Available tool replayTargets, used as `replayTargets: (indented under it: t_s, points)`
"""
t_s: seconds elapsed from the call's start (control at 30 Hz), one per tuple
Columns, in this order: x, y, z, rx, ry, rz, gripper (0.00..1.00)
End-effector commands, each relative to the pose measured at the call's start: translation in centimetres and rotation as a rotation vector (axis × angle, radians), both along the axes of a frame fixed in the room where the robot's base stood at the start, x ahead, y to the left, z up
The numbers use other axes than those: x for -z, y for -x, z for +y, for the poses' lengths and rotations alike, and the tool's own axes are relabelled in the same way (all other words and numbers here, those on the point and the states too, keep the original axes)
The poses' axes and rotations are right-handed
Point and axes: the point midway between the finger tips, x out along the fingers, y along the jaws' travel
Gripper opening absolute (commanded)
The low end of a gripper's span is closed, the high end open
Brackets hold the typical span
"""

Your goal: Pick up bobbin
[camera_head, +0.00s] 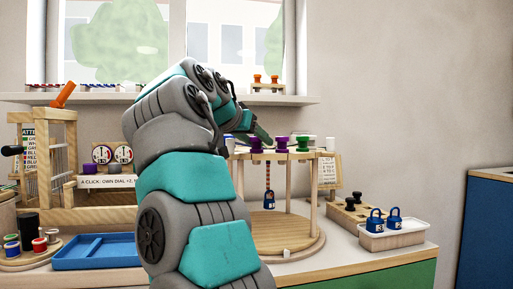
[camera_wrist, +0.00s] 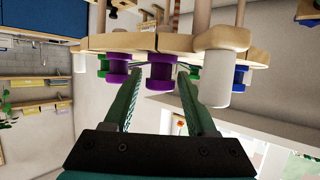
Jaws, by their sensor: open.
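Several bobbins stand on the round wooden top of a post stand (camera_head: 266,156). My gripper (camera_wrist: 160,90) is open, with a teal finger on each side and nothing held. Its tips in the head view are by the left purple bobbin; contact is unclear.
A white bin (camera_head: 391,236) with blue padlocks is at the right. A blue tray (camera_head: 97,251) and a wooden frame (camera_head: 62,160) stand left. My arm hides the table's middle.

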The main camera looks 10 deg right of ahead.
Motion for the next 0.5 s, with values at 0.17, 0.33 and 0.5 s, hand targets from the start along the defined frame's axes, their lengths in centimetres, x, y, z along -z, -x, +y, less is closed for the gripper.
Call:
replayTargets:
  t_s: [0.17, 0.33, 0.5]
  points:
    - [0.31, -0.48, -0.35, -0.001, 0.0, 0.0, 0.57]
    - [0.31, -0.48, -0.35, 0.0, 0.001, 0.001, 0.55]
    - [0.31, -0.48, -0.35, 0.0, 0.001, 0.001, 0.35]
